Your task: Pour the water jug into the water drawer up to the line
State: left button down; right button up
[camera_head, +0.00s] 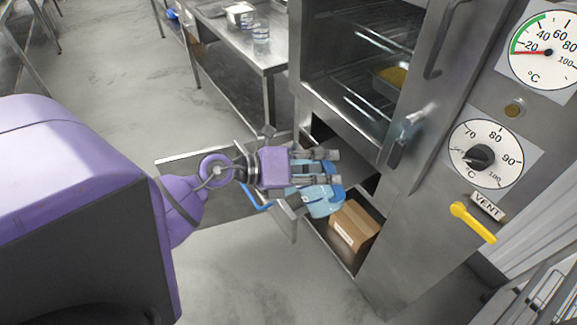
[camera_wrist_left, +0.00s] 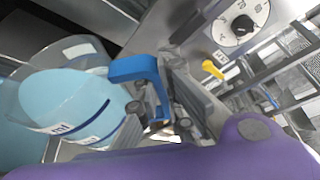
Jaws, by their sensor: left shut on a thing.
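My left gripper (camera_head: 330,168) is shut on the water jug (camera_head: 322,202), in front of the steamer cabinet. In the left wrist view the gripper (camera_wrist_left: 165,105) grips the jug's blue handle (camera_wrist_left: 135,68). The clear jug (camera_wrist_left: 62,92) holds light blue water and has white labels marked "ml"; it looks tilted. A metal drawer-like part (camera_head: 288,218) stands out from the cabinet beside and below the gripper, partly hidden by my arm. I cannot make out a fill line or the water level inside it. My right gripper is not in view.
The cabinet door's handle (camera_head: 405,135) is close to the right of the gripper. A cardboard box (camera_head: 352,236) sits low in the cabinet. A yellow vent lever (camera_head: 472,222) and dials (camera_head: 485,153) are at right. A steel table (camera_head: 262,52) stands behind; floor at left is clear.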

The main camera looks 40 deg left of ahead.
pick_arm(q)
jog(key=shift+f, duration=0.2)
jog(key=shift+w+r, duration=0.15)
jog(key=shift+r, duration=0.25)
jog(key=shift+a+f, duration=0.1)
jog(key=shift+f, duration=0.25)
jog(key=shift+r, duration=0.3)
jog(key=shift+f, duration=0.2)
jog(key=shift+r, duration=0.15)
jog(key=shift+a, duration=0.1)
